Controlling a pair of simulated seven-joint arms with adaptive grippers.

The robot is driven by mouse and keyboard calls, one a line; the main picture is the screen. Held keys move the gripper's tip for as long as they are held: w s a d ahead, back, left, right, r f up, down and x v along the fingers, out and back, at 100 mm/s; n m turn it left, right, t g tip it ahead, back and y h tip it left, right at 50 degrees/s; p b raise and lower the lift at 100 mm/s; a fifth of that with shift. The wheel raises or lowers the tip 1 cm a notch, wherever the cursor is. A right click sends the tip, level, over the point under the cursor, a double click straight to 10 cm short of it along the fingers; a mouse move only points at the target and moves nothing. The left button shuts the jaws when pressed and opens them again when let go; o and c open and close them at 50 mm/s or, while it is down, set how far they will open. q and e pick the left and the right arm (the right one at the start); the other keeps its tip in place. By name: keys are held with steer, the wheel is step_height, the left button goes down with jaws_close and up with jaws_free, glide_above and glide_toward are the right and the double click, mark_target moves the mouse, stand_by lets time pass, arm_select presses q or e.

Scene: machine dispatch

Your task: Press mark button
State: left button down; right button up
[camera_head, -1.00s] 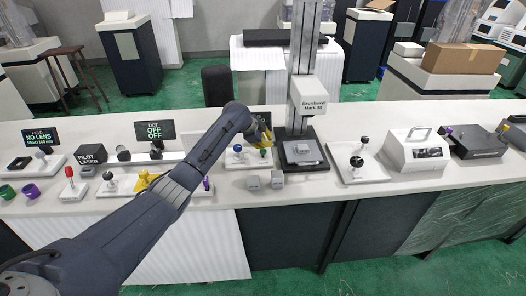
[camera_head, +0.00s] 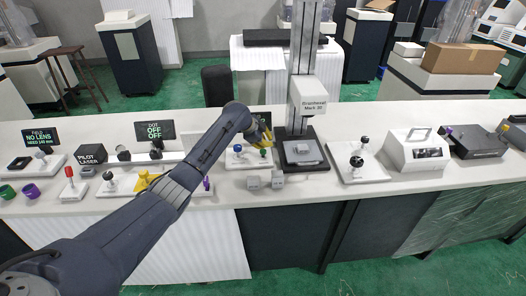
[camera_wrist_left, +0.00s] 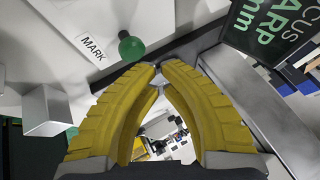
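The mark button is a green round knob (camera_wrist_left: 131,48) beside a white "MARK" label (camera_wrist_left: 93,47) in the left wrist view. In the head view, the green knob (camera_head: 264,153) sits on a white panel on the bench, left of the engraver. My left gripper (camera_head: 265,136) is above and behind this panel; its yellow fingers are partly hidden by the wrist. In the left wrist view, the left gripper (camera_wrist_left: 158,66) has its fingertips together with nothing between them. The tips are near the green knob, to its right in the picture; I cannot tell the gap. My right gripper is out of view.
The engraver (camera_head: 307,95) stands just right of the panel with a small grey block on its bed. A dark screen (camera_wrist_left: 270,30) is close to the fingers in the wrist view.

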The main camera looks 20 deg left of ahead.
arm_select(q)
steer(key=shift+f, duration=0.2)
steer(key=shift+f, duration=0.25)
steer(key=shift+f, duration=0.6)
stand_by(1.2)
steer(key=shift+r, duration=0.1)
stand_by(0.3)
steer(key=shift+r, duration=0.95)
steer(key=shift+r, duration=0.1)
steer(key=shift+r, duration=2.4)
